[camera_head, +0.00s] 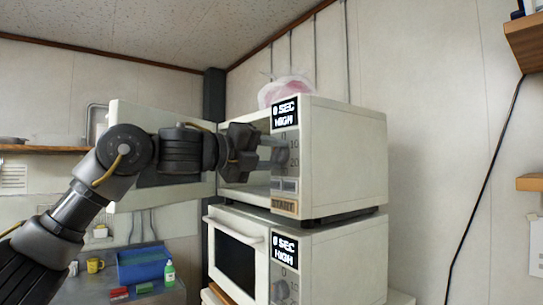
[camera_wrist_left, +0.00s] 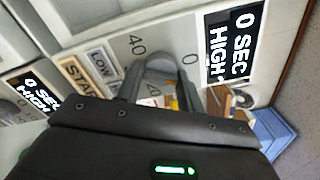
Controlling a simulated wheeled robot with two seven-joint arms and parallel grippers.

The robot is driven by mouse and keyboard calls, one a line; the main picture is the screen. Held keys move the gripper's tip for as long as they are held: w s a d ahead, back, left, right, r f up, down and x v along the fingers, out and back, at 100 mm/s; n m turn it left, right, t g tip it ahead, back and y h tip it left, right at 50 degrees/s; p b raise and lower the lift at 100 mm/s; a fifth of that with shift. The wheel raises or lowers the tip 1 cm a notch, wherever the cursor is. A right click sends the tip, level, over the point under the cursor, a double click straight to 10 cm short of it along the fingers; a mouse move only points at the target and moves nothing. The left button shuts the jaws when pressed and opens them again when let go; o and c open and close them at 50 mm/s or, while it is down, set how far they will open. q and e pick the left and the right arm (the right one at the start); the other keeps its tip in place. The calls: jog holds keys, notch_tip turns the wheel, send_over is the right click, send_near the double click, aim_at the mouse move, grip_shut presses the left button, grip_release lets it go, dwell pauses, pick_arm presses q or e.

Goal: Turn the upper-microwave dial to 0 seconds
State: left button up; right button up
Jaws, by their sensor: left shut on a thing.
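The upper microwave (camera_head: 345,150) is a cream box with its door (camera_head: 150,115) swung open to the left. Its display (camera_head: 285,112) reads "0 SEC HIGH", and the same reading shows in the left wrist view (camera_wrist_left: 236,45). My left gripper (camera_head: 278,153) is at the front panel, shut on the grey dial (camera_wrist_left: 160,64) of the upper microwave. The fingers sit on either side of the dial and hide part of it. Scale marks 0 and 40 show around it in the left wrist view. My right gripper is not in view.
The lower microwave (camera_head: 340,262) stands directly below, its display (camera_head: 285,248) also reading "0 SEC HIGH". A pinkish bag (camera_head: 286,90) lies on top of the upper one. A blue bin (camera_head: 142,264) and green bottle (camera_head: 169,273) stand at lower left. The open door is close to my left arm.

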pick_arm(q)
jog(key=n, duration=0.5)
jog(key=shift+r+n, duration=0.1)
jog(key=shift+n, duration=0.3)
dwell(0.4)
jog(key=o, duration=1)
jog(key=shift+s+a+f+b, duration=0.2)
jog(key=shift+s+a+b, duration=0.1)
jog(key=shift+a+b, duration=0.25)
jog(key=b+v, duration=0.4)
jog(key=v, duration=0.5)
jog(key=shift+s+a+r, duration=0.15)
jog(key=shift+s+a, duration=0.05)
